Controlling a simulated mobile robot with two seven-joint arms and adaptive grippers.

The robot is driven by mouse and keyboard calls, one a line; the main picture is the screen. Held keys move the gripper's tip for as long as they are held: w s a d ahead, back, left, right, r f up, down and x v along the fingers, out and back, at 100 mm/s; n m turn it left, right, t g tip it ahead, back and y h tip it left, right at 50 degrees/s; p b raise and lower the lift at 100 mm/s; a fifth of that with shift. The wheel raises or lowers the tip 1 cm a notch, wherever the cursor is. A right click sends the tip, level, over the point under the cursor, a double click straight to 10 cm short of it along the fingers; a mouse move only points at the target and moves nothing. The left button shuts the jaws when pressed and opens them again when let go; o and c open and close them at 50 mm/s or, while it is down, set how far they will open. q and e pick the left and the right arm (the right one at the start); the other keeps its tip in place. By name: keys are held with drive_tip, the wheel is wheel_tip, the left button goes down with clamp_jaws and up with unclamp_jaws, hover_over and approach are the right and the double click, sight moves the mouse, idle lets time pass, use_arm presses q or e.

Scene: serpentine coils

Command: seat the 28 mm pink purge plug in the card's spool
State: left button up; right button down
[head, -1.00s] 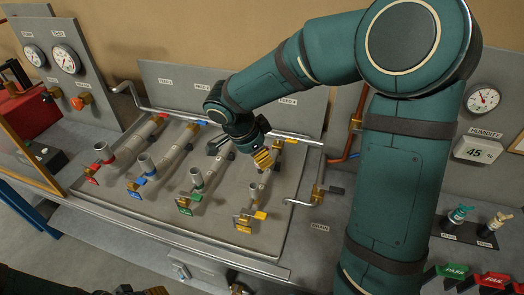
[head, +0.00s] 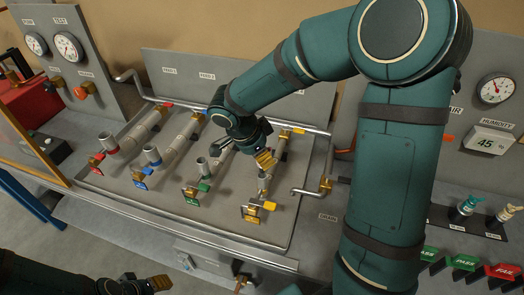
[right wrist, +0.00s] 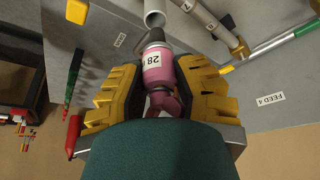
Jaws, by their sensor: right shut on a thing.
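The pink plug (right wrist: 157,68), with a white label reading 28, sits between the yellow finger pads of my right gripper (right wrist: 160,95). My right gripper is shut on it. The plug's dark nose points to the open mouth of a grey stub pipe (right wrist: 154,20). I cannot tell whether they touch. In the head view my right gripper (head: 264,159) is just above the stub of the yellow-handled spool (head: 263,184); the plug is not clear there. My left gripper (head: 142,284) is at the bottom edge, its opening unclear. I see no card.
Spools with red (head: 112,142), blue (head: 152,156) and green (head: 203,168) handles stand to the left on the same board. A bent grey pipe (head: 310,192) lies close to the right. Pressure gauges (head: 68,46) stand at the far left. A humidity display (head: 489,142) is at right.

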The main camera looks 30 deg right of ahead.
drive_tip(key=shift+f, duration=0.15)
idle(0.3)
drive_tip(key=shift+f+b, duration=0.1)
drive_tip(key=shift+b, duration=0.55)
drive_tip(key=shift+f, duration=0.15)
drive_tip(key=shift+f+b, duration=1.15)
drive_tip(key=shift+b, duration=0.4)
drive_tip(key=shift+f+b, duration=0.7)
drive_tip(key=shift+b, duration=0.3)
drive_tip(key=c, duration=0.7)
unclamp_jaws()
